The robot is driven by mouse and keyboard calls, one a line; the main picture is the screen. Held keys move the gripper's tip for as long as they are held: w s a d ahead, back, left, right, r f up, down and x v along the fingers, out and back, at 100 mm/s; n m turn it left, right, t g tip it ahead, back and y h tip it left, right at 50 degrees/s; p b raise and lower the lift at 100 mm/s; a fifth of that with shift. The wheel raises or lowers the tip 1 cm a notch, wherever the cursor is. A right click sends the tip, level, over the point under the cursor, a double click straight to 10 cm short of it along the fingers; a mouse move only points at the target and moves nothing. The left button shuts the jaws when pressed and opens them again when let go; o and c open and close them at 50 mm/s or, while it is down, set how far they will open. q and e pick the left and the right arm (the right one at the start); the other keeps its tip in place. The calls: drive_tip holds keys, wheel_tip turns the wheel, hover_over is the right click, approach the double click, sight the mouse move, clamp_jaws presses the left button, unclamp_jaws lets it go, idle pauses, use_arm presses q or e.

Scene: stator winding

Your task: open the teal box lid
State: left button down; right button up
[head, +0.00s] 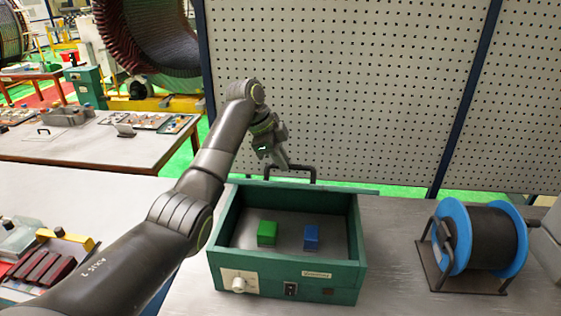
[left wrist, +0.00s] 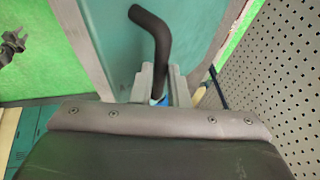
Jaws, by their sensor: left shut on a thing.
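The teal box (head: 342,276) stands on the grey table with its top open. Its lid (head: 335,189) is raised at the back edge and seen nearly edge-on, with a dark bent handle (head: 303,167) above it. In the left wrist view the teal lid (left wrist: 112,35) lies behind the dark handle (left wrist: 152,30). My left gripper (head: 284,167) is at the left end of the handle, and its fingers (left wrist: 158,92) are shut around the handle bar. Inside the box lie a green block (head: 267,233) and a blue block (head: 311,237). My right gripper is not in view.
A cable reel with blue flanges (head: 452,240) stands right of the box. A perforated grey panel (head: 350,80) rises behind the table. At the lower left are dark bars and a yellow piece (head: 75,240). The table between box and reel is clear.

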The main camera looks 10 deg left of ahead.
use_arm(q)
drive_tip(key=shift+a+f, duration=0.15)
drive_tip(key=shift+f, duration=0.1)
drive_tip(key=c, duration=1.8)
unclamp_jaws()
drive_tip(key=shift+w, duration=0.1)
drive_tip(key=shift+o, duration=1.3)
drive_tip(key=shift+w+f, duration=0.15)
drive_tip(key=shift+w, duration=0.05)
drive_tip(key=shift+o, duration=0.7)
drive_tip(key=shift+w+f, duration=0.1)
drive_tip(key=shift+w, duration=0.2)
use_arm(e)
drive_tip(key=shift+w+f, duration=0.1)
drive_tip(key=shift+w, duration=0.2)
